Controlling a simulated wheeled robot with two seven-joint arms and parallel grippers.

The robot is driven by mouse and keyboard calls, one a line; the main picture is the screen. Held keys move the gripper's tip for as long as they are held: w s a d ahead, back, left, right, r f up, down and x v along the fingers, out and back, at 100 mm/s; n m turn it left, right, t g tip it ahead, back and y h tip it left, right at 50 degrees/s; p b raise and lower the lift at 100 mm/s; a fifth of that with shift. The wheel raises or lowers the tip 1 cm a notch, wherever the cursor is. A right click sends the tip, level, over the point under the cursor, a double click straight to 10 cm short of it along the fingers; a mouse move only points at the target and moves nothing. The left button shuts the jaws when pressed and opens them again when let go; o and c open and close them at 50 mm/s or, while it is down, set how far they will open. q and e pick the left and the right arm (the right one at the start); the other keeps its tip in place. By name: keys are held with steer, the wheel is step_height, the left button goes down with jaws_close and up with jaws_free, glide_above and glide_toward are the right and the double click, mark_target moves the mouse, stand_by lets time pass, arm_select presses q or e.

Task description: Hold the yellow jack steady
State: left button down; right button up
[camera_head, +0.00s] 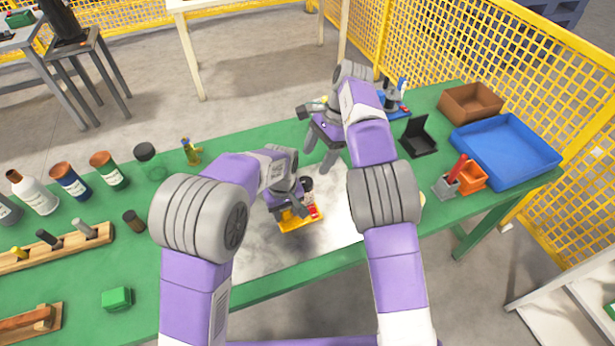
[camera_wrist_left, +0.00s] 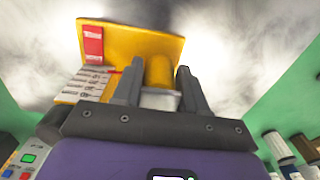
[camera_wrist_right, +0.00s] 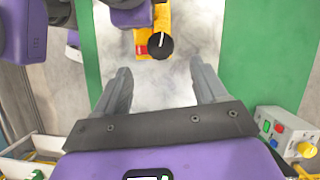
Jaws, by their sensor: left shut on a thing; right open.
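The yellow jack (camera_head: 300,222) stands on a pale, smudged mat (camera_head: 255,252) on the green table. It has a red label and a black round knob (camera_wrist_right: 160,46) on top. In the left wrist view its yellow post (camera_wrist_left: 159,70) is between the fingers of my left gripper (camera_wrist_left: 160,84), which is shut on it. The left gripper (camera_head: 288,208) partly hides the jack in the head view. My right gripper (camera_head: 322,150) is open and empty, beyond the jack and above the mat. The right wrist view shows its fingers (camera_wrist_right: 160,88) apart with the jack ahead.
At the right are a blue tray (camera_head: 545,157), a brown bin (camera_head: 497,108), a black holder (camera_head: 428,150) and an orange bin (camera_head: 472,187). Several bottles (camera_head: 70,185), a wooden rack (camera_head: 55,255) and a green block (camera_head: 117,298) are at the left. Yellow mesh fencing stands behind.

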mark_target(306, 182)
steer(key=x, duration=0.8)
steer(key=shift+f, duration=0.1)
steer(key=c, duration=1.1)
steer(key=m+t, duration=0.1)
steer(key=m, duration=0.3)
steer(key=shift+s+m+t+y, duration=0.1)
steer(key=shift+m+t+y, duration=0.2)
steer(key=shift+m+t, duration=0.1)
steer(key=o, duration=1.1)
steer(key=v, duration=1.2)
